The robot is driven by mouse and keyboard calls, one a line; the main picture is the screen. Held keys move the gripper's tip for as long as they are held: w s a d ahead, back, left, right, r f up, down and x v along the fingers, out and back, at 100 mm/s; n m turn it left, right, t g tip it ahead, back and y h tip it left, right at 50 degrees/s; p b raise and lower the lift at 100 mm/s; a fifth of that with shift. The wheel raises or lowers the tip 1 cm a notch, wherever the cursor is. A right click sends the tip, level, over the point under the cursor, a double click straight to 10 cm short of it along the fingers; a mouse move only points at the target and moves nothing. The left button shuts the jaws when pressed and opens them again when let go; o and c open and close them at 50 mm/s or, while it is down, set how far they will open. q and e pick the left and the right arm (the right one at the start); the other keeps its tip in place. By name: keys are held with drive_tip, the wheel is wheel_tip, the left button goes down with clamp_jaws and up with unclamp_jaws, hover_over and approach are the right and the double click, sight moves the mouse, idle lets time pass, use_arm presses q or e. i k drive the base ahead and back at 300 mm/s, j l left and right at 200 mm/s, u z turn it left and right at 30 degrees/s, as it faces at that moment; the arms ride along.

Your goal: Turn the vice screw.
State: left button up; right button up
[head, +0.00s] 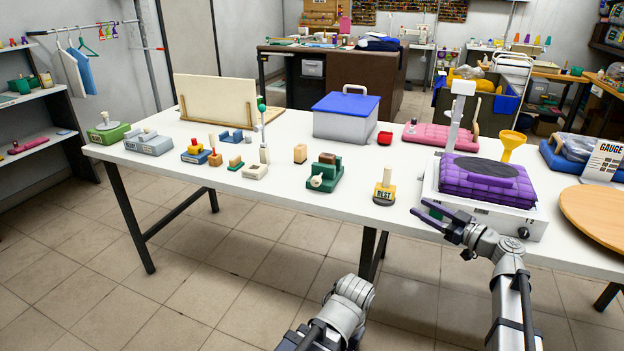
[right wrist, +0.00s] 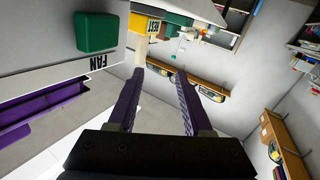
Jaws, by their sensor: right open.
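A stand with a yellow REST label (head: 384,194) stands between the vice and my right gripper. A white scale-like unit (head: 524,221) with a purple bagged comforter (head: 485,181) is at the right.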

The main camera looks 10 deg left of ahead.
sight(316, 181)
drive_tip(key=i+j+z, duration=0.15)
drive_tip(key=j+z, duration=0.2)
drive_tip(key=j, duration=0.65)
drive_tip(key=j+z, duration=0.35)
drive_tip(key=j, duration=0.65)
drive_tip(key=j+z, duration=0.2)
drive_tip(key=j, duration=0.25)
drive_tip(key=j+z, duration=0.2)
drive_tip(key=j, duration=0.3)
drive_tip(key=j+z, duration=0.2)
drive_tip(key=j, duration=0.25)
drive_tip(key=j+z, duration=0.15)
drive_tip(key=j, duration=0.35)
drive_tip(key=k+j+z, duration=0.2)
drive_tip(key=j, duration=0.25)
drive_tip(key=j+z, duration=0.2)
drive_tip(key=j, duration=0.25)
drive_tip(key=k+j+z, duration=0.2)
drive_tip(key=j, duration=0.2)
drive_tip(key=i+j, duration=0.05)
